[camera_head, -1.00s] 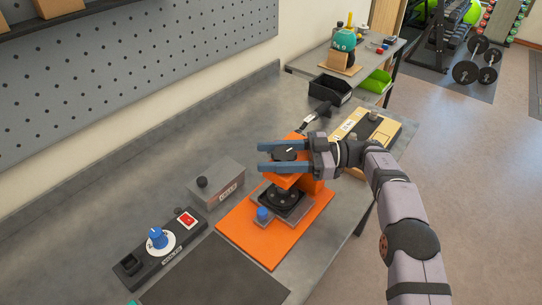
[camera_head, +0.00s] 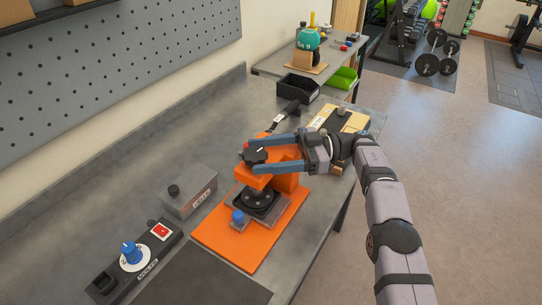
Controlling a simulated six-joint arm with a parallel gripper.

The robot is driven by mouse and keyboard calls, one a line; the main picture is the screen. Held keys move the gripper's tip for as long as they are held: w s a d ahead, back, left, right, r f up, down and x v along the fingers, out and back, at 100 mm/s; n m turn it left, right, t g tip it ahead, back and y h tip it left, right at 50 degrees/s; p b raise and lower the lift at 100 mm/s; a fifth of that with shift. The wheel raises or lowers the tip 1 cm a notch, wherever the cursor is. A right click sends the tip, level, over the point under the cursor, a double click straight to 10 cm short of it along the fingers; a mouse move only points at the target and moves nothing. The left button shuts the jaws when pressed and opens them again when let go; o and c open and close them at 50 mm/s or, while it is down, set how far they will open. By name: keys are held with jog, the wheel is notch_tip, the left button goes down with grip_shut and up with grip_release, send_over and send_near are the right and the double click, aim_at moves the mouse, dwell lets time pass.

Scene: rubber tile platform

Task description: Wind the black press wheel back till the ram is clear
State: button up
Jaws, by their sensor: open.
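The orange press (camera_head: 290,182) stands on an orange base plate (camera_head: 225,237) on the grey bench. Its black press wheel (camera_head: 256,154) sits on top, with a small white mark on it. My gripper (camera_head: 250,156) reaches in from the right with its two blue fingers open, one on the far side and one on the near side of the wheel. I cannot tell whether the fingers touch it. Below the head is a round black part (camera_head: 257,197) on a grey plate; whether the ram is clear of it cannot be seen. A blue knob (camera_head: 237,216) is at the plate's front corner.
A grey box with a black knob (camera_head: 188,191) stands left of the press. A control panel with a blue dial (camera_head: 132,253) and red switch (camera_head: 160,231) is at front left. A black bin (camera_head: 298,88) and a yellow-topped box (camera_head: 334,121) stand behind.

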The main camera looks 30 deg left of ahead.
jog(key=shift+v, duration=0.9)
jog(key=shift+r, duration=0.1)
